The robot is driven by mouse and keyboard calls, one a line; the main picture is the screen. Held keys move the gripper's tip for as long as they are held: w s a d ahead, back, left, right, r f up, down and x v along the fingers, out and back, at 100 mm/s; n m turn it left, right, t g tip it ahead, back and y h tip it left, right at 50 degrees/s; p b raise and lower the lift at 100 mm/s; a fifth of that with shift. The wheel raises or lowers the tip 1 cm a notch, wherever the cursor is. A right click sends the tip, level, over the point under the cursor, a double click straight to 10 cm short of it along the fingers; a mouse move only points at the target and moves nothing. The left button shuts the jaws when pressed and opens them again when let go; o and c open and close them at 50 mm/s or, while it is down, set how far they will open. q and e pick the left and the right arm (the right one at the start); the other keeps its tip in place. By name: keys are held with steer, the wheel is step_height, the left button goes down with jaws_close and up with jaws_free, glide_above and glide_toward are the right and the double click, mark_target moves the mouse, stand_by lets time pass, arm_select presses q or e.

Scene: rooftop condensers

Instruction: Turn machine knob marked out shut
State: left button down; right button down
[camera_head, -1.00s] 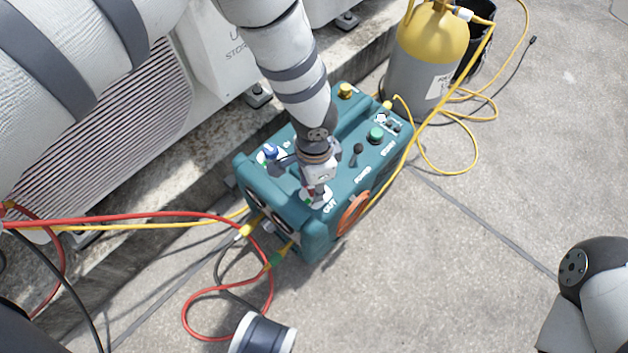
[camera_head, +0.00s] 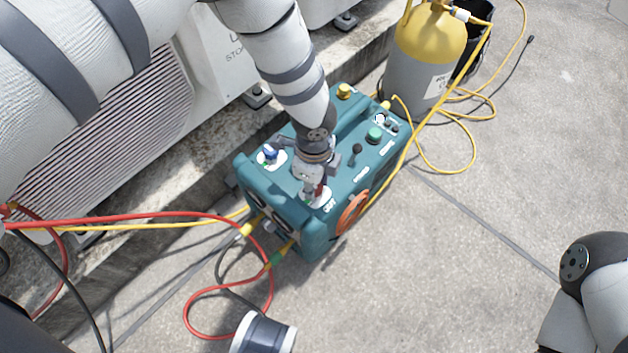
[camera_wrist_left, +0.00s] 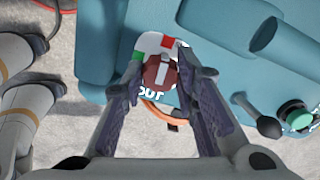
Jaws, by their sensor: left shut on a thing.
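The teal machine (camera_head: 345,140) stands on the concrete, with knobs and labels on its top. The red knob marked OUT (camera_wrist_left: 160,70) has a white bar across it and sits on a plate with green and red patches. In the head view my gripper mostly covers this knob; a bit of red shows. My left gripper (camera_head: 312,190) reaches down from above and is shut on the knob. In the left wrist view its two fingers (camera_wrist_left: 166,76) stand on either side of the knob. My right gripper is out of view.
A blue knob (camera_head: 270,152), a black lever (camera_head: 357,149) and a green button (camera_head: 374,134) are nearby on the machine. Red hose (camera_head: 150,216) and yellow hoses run around it. A yellow-grey cylinder (camera_head: 420,65) stands behind.

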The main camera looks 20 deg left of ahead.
arm_select(q)
steer(key=shift+a+m, duration=0.1)
steer(key=shift+m, duration=0.3)
steer(key=c, duration=1.3)
jaws_free()
step_height(320, 180, up, 12)
steer(key=shift+r, duration=0.1)
